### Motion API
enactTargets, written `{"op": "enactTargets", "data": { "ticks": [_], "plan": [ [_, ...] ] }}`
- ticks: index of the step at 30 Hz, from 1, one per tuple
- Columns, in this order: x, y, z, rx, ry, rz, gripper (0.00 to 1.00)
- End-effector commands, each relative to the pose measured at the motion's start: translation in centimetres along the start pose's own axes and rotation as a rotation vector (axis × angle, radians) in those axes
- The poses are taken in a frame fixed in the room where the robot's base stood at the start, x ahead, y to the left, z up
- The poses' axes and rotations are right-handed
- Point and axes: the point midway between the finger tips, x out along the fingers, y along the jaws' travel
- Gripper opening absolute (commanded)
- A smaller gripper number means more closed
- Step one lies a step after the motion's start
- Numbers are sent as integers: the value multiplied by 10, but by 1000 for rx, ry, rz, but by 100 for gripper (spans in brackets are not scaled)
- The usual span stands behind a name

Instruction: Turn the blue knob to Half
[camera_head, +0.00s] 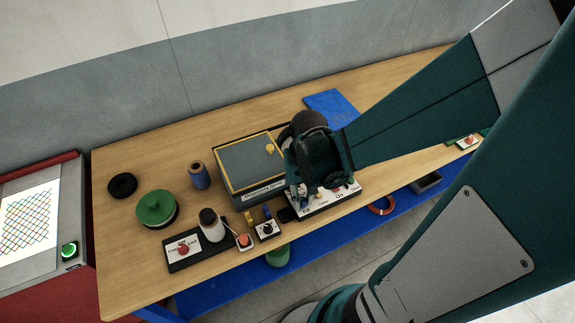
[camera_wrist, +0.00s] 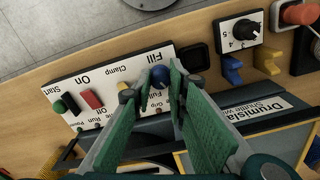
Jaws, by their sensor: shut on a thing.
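The blue knob (camera_wrist: 160,75) sits on a white control panel (camera_wrist: 105,72), near its right end in the wrist view, by the label "Fill". My gripper (camera_wrist: 159,88) comes from below in that view, its two green-padded fingers on either side of the knob, shut on it. Smaller labels beside the knob are partly covered by the fingers, and I cannot read where the knob points. In the head view my gripper (camera_head: 318,190) is over the panel (camera_head: 320,206) and hides the knob.
The panel also carries a red switch (camera_wrist: 92,99) and a green button (camera_wrist: 59,106). A box with a yellow-edged lid (camera_head: 248,163) stands close behind. A small black-knob unit (camera_head: 267,229), a white bottle (camera_head: 211,226) and a green spool (camera_head: 156,209) stand to the left.

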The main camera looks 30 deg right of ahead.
Motion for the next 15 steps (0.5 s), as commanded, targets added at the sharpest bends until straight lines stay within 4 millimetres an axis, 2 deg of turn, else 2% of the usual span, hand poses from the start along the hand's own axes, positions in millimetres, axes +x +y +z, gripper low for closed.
{"op": "enactTargets", "data": {
  "ticks": [10, 11, 14, 15],
  "plan": [
    [0, 0, 0, -4, 0, -1, 4],
    [0, 0, 0, -4, 0, -1, 19],
    [0, 0, 0, -4, 0, -1, 31],
    [0, 0, 0, -4, 0, -1, 31]
  ]
}}
